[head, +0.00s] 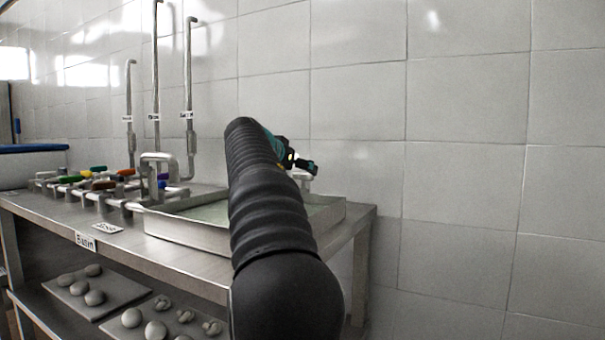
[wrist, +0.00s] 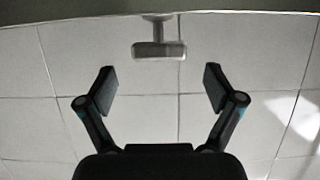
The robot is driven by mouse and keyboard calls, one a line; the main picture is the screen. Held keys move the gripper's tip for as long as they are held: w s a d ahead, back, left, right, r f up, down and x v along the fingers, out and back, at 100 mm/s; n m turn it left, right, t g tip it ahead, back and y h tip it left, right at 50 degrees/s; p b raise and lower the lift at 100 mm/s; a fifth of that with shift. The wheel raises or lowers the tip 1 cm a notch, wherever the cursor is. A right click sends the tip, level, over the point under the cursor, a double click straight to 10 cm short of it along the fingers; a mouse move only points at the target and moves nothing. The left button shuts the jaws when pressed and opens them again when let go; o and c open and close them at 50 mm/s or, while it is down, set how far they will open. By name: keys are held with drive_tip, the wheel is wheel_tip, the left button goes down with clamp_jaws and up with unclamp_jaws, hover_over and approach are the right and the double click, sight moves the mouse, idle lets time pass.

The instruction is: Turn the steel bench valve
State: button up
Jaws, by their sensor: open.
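A small pale steel T-shaped valve handle (wrist: 158,50) shows at the top middle of the wrist view, on a short stem from the bench edge. My gripper (wrist: 160,86) is open and empty, its two fingers spread apart. The handle lies beyond the fingertips, centred between them and not touching either. In the head view my gripper (head: 305,164) is at the back of the bench, partly hidden behind my dark arm. A bit of pale metal (head: 303,178) shows just below it, probably the same handle.
The steel bench (head: 180,248) holds a shallow basin (head: 190,232) with a bent spout (head: 158,160). Several coloured-handled valves (head: 98,185) stand at left, with upright pipes (head: 189,90) behind. A tiled wall (head: 460,170) closes the back. A lower shelf holds trays of round items (head: 94,297).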

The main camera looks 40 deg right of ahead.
sight(303, 177)
drive_tip(key=shift+x, duration=2.1)
drive_tip(key=c, duration=1.2)
